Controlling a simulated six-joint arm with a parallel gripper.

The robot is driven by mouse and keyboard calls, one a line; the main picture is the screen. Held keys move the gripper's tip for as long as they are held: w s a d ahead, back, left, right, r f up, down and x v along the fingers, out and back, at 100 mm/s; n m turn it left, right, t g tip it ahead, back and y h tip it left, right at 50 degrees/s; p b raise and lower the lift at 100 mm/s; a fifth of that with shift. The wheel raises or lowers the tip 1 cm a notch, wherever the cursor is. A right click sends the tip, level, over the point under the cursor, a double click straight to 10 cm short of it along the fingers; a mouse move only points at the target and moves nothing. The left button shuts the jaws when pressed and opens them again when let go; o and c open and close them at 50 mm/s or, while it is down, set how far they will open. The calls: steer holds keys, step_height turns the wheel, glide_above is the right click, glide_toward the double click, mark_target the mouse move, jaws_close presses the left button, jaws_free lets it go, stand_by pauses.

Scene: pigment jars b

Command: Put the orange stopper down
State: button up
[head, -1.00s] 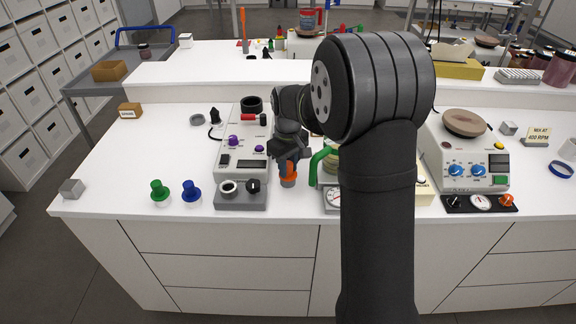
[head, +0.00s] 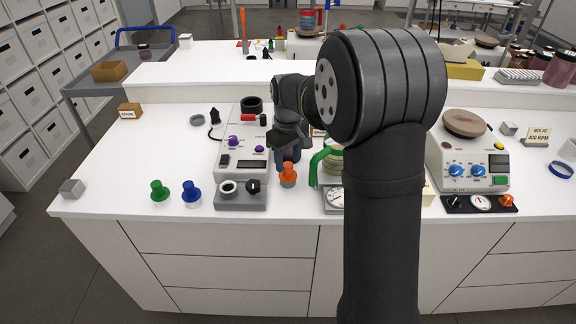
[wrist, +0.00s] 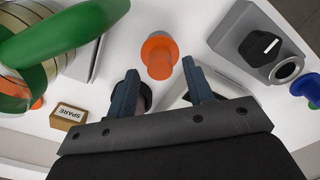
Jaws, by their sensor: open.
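The orange stopper (head: 288,175) stands upright on the white bench top, just right of the grey control box with the black knob. It also shows in the wrist view (wrist: 159,56), standing ahead of the fingertips and free of them. My gripper (head: 290,158) is just behind and above the stopper in the head view. In the wrist view its two blue-grey fingers (wrist: 160,76) are spread apart with nothing between their tips.
A green-handled object (head: 325,158) stands close to the right of my gripper. The grey knob box (head: 240,201) is close on the left. Green (head: 160,191) and blue (head: 192,192) stoppers stand further left. The bench's front edge lies just before the orange stopper.

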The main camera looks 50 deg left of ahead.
mark_target(288, 164)
step_height(288, 164, up, 9)
stand_by(0.3)
steer(key=shift+f, duration=4.2)
